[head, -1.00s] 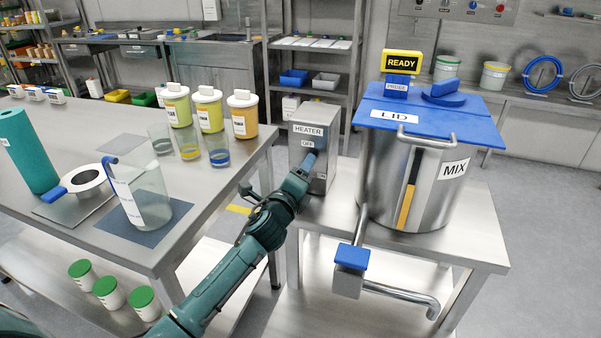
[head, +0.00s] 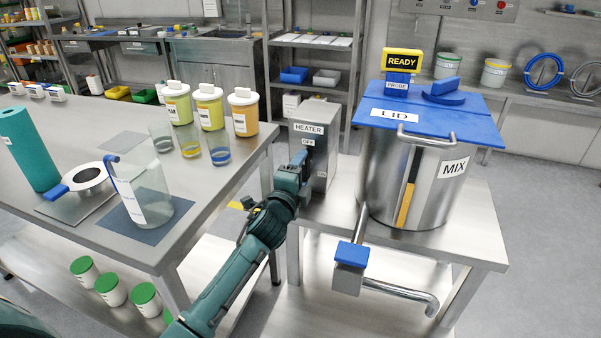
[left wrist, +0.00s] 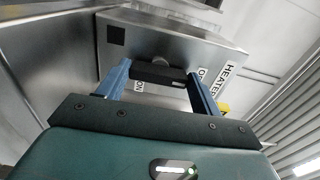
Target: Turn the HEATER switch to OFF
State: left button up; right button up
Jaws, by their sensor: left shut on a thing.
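The HEATER box (head: 318,162) is a grey metal box on the steel stand, left of the large pot. Its front has a HEATER label and an OFF label in the head view. My left gripper (head: 302,160) is at the front of this box, below the OFF label, and hides the switch there. In the left wrist view the blue fingers (left wrist: 160,85) are shut on the dark switch handle (left wrist: 158,75), which spans between them in front of a round knob base. ON and OFF labels show by it, partly covered. Which label the switch points to I cannot tell.
The pot (head: 408,180) with a blue lid and READY display stands right of the box, with a blue-topped outlet valve (head: 351,256) in front. The steel table (head: 215,190) at left carries jars, glasses and a beaker. A floor gap lies between table and stand.

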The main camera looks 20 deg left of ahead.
pick_arm(q)
jog(key=o, duration=1)
jog(key=s, duration=1.3)
jog(key=shift+s+a+p, duration=0.1)
jog(key=shift+a+p, duration=0.15)
jog(key=shift+p, duration=0.05)
